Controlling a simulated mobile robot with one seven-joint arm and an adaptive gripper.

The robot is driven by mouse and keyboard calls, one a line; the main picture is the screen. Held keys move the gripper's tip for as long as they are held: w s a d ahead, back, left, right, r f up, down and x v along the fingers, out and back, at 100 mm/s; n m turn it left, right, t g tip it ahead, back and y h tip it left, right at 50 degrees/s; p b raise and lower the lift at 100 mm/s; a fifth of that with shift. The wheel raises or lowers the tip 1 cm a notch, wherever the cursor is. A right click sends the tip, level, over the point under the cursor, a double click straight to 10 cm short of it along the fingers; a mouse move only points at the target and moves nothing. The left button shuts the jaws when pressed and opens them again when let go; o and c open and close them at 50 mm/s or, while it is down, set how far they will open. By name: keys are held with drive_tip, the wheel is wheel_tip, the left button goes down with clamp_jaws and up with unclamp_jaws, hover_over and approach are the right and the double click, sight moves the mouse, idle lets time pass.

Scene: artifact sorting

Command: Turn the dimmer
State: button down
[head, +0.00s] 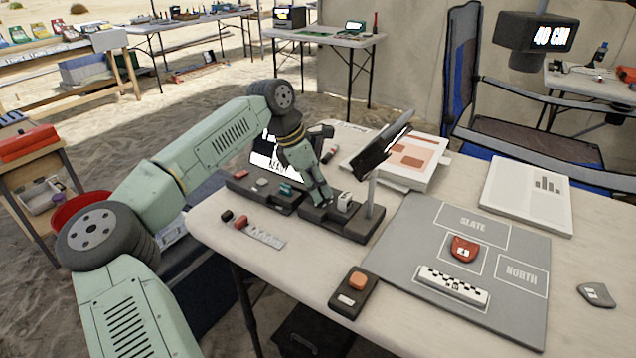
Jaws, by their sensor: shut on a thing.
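My arm reaches from the lower left over the table, and my gripper (317,197) points down at the left part of a dark control box (356,229). The gripper is shut on the dimmer on that box; its fingers hide the knob, so its turn angle cannot be told. A small white block-like part (344,201) sits on the same box, just right of my fingers. A thin post with a dark tilted panel (382,145) rises at the box's right end.
A second dark box (265,193) with small coloured controls adjoins on the left, before a lit screen (275,160). A grey mat (400,240) with a red piece (464,248) and checkered scale bar (452,285) lies right. A dark box with an orange button (357,280) stands in front.

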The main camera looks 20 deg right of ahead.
idle(0.3)
drive_tip(key=c, duration=1.4)
unclamp_jaws()
drive_tip(key=shift+o, duration=0.2)
drive_tip(key=shift+r, duration=0.1)
drive_tip(key=v, duration=1.2)
